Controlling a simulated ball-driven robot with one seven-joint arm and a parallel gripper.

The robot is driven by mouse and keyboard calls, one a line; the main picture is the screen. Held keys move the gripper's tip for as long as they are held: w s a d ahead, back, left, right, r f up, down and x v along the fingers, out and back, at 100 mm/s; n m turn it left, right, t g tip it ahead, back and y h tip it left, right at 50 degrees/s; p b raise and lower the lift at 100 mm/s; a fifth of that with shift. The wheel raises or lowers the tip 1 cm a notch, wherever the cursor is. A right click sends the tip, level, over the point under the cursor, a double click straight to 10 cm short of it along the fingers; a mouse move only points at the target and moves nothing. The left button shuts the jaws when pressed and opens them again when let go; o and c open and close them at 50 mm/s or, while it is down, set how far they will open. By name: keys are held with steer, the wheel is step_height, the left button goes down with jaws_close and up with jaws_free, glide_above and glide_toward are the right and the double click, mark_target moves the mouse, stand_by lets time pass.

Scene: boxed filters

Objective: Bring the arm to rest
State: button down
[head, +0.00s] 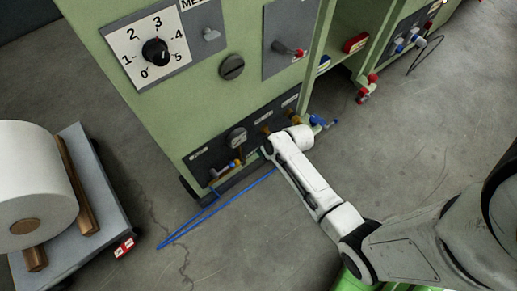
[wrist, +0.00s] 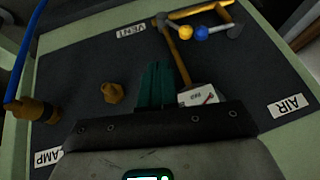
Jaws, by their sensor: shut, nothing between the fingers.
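My arm (head: 310,178) reaches from the lower right across to the lower front of a green cabinet (head: 160,95). In the wrist view my gripper (wrist: 155,68) is shut and empty, its dark green fingers together in front of a dark panel (wrist: 75,65). Whether the fingertips touch the panel cannot be told. In the head view the fingers are hard to make out at the end of the arm.
The panel carries a brass fitting (wrist: 113,92), a fitting with a blue hose (wrist: 30,108), and a brass lever (wrist: 178,55) near yellow and blue knobs. A blue hose (head: 200,220) lies on the floor. A cart (head: 100,195) with a white roll stands left.

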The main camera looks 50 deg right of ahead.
steer(key=shift+s+r, duration=0.25)
steer(key=shift+r, duration=0.15)
